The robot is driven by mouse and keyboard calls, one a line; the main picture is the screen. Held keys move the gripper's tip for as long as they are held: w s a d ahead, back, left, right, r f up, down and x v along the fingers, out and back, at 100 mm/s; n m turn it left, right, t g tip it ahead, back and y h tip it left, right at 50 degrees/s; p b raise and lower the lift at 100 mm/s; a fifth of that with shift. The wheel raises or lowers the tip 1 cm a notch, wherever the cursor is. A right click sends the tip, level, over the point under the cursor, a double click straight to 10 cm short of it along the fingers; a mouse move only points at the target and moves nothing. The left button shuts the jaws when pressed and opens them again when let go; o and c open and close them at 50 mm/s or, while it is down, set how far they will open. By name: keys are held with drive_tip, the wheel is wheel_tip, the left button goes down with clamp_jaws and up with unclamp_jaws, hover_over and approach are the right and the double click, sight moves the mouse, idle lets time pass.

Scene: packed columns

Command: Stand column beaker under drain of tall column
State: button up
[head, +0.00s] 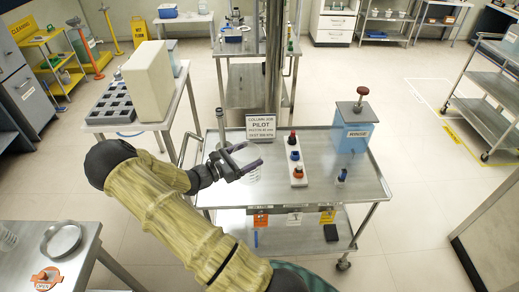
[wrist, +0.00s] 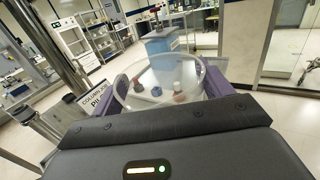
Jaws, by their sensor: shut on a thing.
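My gripper (head: 243,166) is shut on a clear beaker (head: 253,173), held above the left part of a steel cart (head: 330,190). In the wrist view the beaker's open round rim (wrist: 160,60) shows beyond the dark gripper body, between purple finger pads. A tall steel column (head: 275,60) rises behind the cart; steel uprights also show at the left of the wrist view (wrist: 55,50). I cannot tell where its drain is. The beaker's base is hard to make out.
On the cart are a sign (head: 261,127), a white strip with coloured knobs (head: 297,168), a blue box with a red-topped knob (head: 352,130) and a small blue item (head: 342,177). A bench with a grey rack (head: 110,105) stands left. The cart's front middle is clear.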

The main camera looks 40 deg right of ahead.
drive_tip(key=a+f+n+t+y+b, duration=0.2)
drive_tip(key=a+f+n+t+b, duration=0.1)
drive_tip(key=a+f+t, duration=0.4)
drive_tip(key=w+a+f+n+t+y+b, duration=0.1)
drive_tip(key=a+f+n+t+b, duration=0.3)
drive_tip(key=a+f, duration=1)
drive_tip(key=a+n+t, duration=0.2)
drive_tip(key=a+t, duration=0.1)
drive_tip(key=a, duration=0.2)
drive_tip(key=shift+w+a+n+y+b, duration=0.2)
drive_tip(key=shift+a+n+y+b, duration=0.1)
drive_tip(key=shift+a+y, duration=0.1)
drive_tip(key=shift+s+d+f, duration=0.1)
drive_tip(key=shift+d, duration=0.05)
drive_tip(key=shift+s, duration=0.1)
